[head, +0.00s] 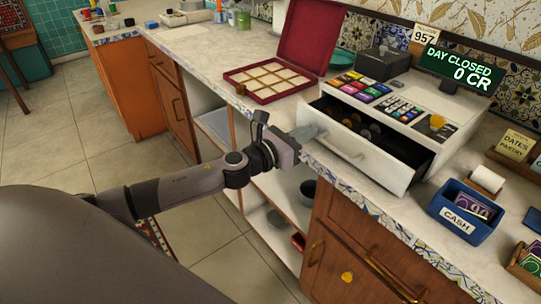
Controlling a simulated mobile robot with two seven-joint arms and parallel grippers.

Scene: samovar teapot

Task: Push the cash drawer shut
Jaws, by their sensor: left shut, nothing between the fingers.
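The cash drawer (352,150) is a white-fronted drawer of the white cash register (413,109). It is pulled out toward me over the counter's front edge, with dark compartments and some coins visible inside. My left gripper (312,132) is shut and empty. Its fingertips are at the left part of the drawer front, near the handle. I cannot tell if they touch it. My right gripper is not in view.
A red box with an open lid (273,83) stands left of the register on the counter (215,60). A blue cash box (462,215) stands to the right. A lit display (458,68) reads "DAY CLOSED 0 CR". Open shelves and wooden cabinet doors (362,250) lie below.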

